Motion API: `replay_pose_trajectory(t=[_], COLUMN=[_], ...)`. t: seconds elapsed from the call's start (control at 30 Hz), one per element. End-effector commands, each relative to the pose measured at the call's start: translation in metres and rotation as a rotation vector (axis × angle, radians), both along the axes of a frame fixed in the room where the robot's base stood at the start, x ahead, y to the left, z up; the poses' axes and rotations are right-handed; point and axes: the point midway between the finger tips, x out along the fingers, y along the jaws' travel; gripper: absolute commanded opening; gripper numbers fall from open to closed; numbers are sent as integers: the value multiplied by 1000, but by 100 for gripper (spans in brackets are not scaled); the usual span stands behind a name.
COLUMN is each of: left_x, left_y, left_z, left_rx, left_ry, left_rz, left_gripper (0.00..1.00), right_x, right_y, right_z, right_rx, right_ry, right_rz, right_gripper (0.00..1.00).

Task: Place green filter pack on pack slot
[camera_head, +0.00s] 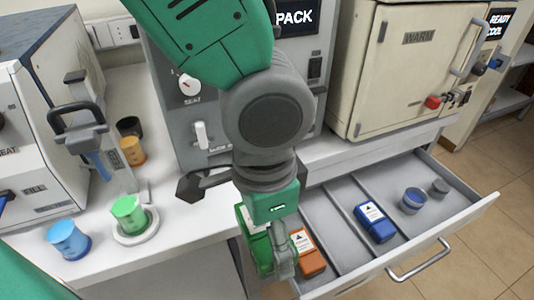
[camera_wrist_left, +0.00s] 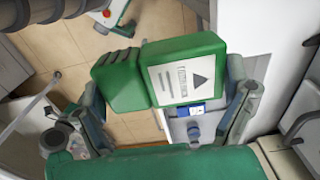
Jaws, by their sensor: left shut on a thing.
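The green filter pack (camera_head: 255,238), with a white label, is held by my left gripper (camera_head: 275,250) in the head view. It is over the left end of the open drawer, beside the counter's front edge. In the left wrist view the green pack (camera_wrist_left: 122,80) lies between the two fingers of my left gripper (camera_wrist_left: 165,105), its label with a dark triangle facing the camera. The grey machine marked PACK (camera_head: 328,60) stands behind my arm. My arm hides much of its front, and I cannot make out the pack slot. My right gripper is not in view.
The open drawer (camera_head: 330,230) holds an orange pack (camera_head: 307,252), a blue pack (camera_head: 375,222) and small round containers (camera_head: 413,200). Green (camera_head: 128,212) and blue (camera_head: 69,240) cups stand on the white counter (camera_head: 180,225). A cabinet marked WARM (camera_head: 405,75) stands at right.

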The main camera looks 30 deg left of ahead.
Motion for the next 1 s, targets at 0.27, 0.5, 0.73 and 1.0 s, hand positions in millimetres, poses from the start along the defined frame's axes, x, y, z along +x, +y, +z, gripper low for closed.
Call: replay_pose_trajectory(t=[0.27,0.5,0.73,1.0], left_x=[52,88,99,98], left_y=[52,92,110,109], left_z=[1,2,-22,-41], left_rx=[1,6,6,6], left_ry=[1,0,5,3], left_rz=[8,7,2,2], left_gripper=[56,56,56,56], right_x=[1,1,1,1], right_y=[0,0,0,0], right_z=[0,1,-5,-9], right_rx=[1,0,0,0], right_ry=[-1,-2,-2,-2], right_rz=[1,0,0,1], right_gripper=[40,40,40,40])
